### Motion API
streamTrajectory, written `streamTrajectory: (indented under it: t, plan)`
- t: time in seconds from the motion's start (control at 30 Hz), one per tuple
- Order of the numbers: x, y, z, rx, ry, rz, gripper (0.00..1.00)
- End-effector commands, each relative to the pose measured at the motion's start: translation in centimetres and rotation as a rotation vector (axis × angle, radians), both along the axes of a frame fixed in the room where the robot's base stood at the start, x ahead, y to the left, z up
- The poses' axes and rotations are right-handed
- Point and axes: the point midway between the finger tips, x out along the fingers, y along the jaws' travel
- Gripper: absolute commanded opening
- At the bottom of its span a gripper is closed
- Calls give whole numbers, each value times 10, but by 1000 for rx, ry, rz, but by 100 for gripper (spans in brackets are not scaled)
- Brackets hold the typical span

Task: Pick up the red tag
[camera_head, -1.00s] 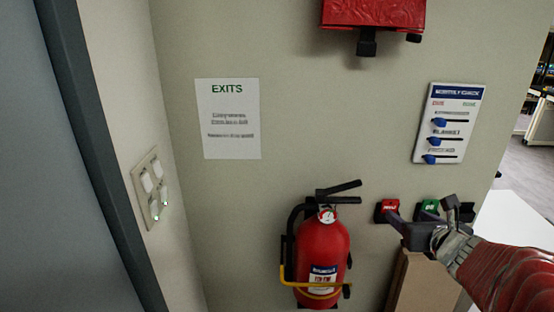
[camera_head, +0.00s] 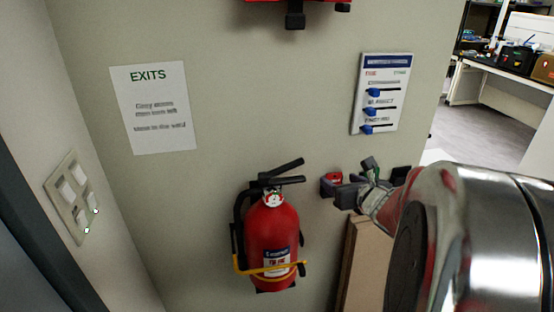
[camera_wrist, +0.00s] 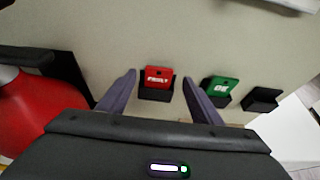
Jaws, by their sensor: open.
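The red tag (camera_wrist: 158,75) with white lettering stands in a small black wall holder (camera_wrist: 156,94). In the wrist view my gripper (camera_wrist: 158,80) is open, with one dark finger on each side of the tag and its holder. In the head view the red tag (camera_head: 334,177) shows just behind my gripper (camera_head: 358,180), which partly covers its holder. I cannot tell whether the fingers touch anything. The fingers hold nothing that I can see.
A green tag (camera_wrist: 220,86) sits in a second holder close to the right finger, and an empty black holder (camera_wrist: 262,99) is beyond it. A red fire extinguisher (camera_head: 272,235) hangs to the left. A board with blue sliders (camera_head: 382,95) is above.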

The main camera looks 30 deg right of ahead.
Motion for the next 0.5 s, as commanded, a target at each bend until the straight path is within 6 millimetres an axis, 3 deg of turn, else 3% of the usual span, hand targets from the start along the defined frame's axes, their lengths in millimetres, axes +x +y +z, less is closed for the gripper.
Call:
streamTrajectory:
  t: [0.5]
  plan:
    - [4,-8,-7,0,-1,-11,59]
